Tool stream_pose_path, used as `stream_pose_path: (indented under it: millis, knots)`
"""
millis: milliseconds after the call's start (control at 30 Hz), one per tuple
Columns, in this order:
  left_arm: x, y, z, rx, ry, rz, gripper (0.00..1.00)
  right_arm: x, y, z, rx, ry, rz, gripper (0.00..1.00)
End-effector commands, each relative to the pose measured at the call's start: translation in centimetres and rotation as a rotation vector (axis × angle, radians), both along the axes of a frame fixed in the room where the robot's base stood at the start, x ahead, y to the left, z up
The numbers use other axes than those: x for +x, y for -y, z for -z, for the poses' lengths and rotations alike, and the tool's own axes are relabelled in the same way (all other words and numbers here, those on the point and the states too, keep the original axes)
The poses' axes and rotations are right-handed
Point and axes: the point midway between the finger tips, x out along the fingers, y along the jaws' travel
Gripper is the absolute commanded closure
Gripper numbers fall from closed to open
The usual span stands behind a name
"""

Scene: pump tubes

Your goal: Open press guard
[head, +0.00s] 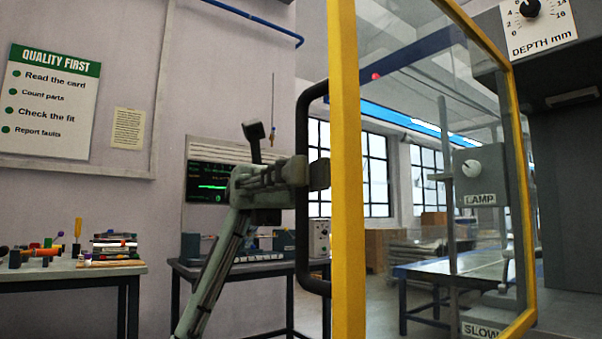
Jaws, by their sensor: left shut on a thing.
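The press guard (348,200) is a clear panel in a yellow frame, standing in the right half of the head view. Its near upright edge is toward me, and the panel runs back to the right toward the grey press (565,180). A black bar handle (303,240) is fixed along the near edge. My left gripper (318,174) is at the handle's upright bar and is shut on it, around mid-height. The fingertips partly hide the bar there. My right gripper is not in view.
A depth dial (530,10) is at the top right, and a lamp knob (472,168) shows through the panel. A table with tools (70,278) stands at the left. A desk with a screen (219,182) is behind my left arm.

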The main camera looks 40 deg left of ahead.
Motion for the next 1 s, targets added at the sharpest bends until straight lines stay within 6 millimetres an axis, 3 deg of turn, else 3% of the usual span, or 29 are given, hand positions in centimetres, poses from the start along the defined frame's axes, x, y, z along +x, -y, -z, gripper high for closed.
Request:
stream_pose_path:
  millis: [333, 367, 533, 867, 1000]
  knots:
    - [0.0, 0.0, 0.1, 0.002, 0.000, 0.000, 1.00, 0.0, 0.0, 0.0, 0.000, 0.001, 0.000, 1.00]
    - [0.0, 0.0, 0.1, 0.002, 0.000, 0.000, 0.91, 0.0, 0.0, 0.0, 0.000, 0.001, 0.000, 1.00]
    - [0.0, 0.0, 0.0, 0.001, 0.000, 0.000, 0.70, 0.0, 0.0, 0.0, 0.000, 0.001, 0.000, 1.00]
    - [0.1, -0.2, 0.0, 0.000, 0.000, -0.001, 0.70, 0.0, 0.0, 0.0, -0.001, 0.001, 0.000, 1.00]
    - [0.9, -1.5, -0.1, -0.002, -0.001, -0.002, 0.70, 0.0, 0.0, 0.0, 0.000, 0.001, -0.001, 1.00]
